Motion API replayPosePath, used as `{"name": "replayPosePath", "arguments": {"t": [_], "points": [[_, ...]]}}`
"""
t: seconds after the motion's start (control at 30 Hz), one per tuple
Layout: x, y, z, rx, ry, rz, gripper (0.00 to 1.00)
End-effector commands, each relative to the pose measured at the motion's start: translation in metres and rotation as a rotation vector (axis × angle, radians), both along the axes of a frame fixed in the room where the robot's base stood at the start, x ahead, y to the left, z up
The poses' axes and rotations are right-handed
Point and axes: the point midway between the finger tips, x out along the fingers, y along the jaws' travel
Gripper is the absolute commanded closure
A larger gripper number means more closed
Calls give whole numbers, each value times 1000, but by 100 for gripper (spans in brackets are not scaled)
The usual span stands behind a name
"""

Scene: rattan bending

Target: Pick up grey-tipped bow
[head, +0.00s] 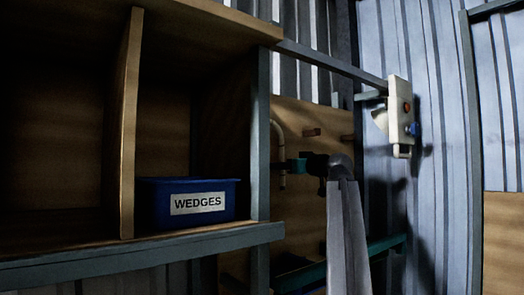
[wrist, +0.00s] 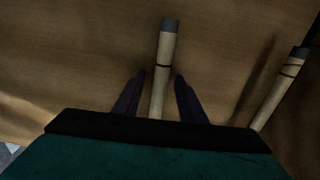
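A second pale rod (wrist: 282,88) with a grey tip and two dark bands is at the right, outside the fingers. In the head view a curved, hook-shaped bow (head: 279,150) hangs before the wooden board, with my gripper (head: 291,165) right beside it. Its tip colour is unclear there.
A wooden shelf (head: 150,248) with a blue WEDGES box (head: 158,208) stands at the left. The wooden board (head: 300,118) carries pegs (head: 312,132). A pale control box (head: 400,108) is fixed right of the board. A teal rail (head: 385,249) runs below.

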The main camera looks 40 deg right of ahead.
Motion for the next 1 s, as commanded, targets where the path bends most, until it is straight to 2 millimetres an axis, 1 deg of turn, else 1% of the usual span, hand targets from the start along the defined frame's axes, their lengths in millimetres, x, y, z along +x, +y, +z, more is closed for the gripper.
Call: {"name": "replayPosePath", "arguments": {"t": [0.13,0.17,0.3,0.37,0.4,0.77,1.0], "points": [[0,0,0,0,0,0,62],[0,0,0,0,0,0,64],[-1,0,0,0,0,0,88],[-1,0,0,0,0,0,98],[-1,0,0,0,0,-1,100],[-1,-1,2,1,-1,-1,100],[0,-2,11,1,0,-1,100]]}}
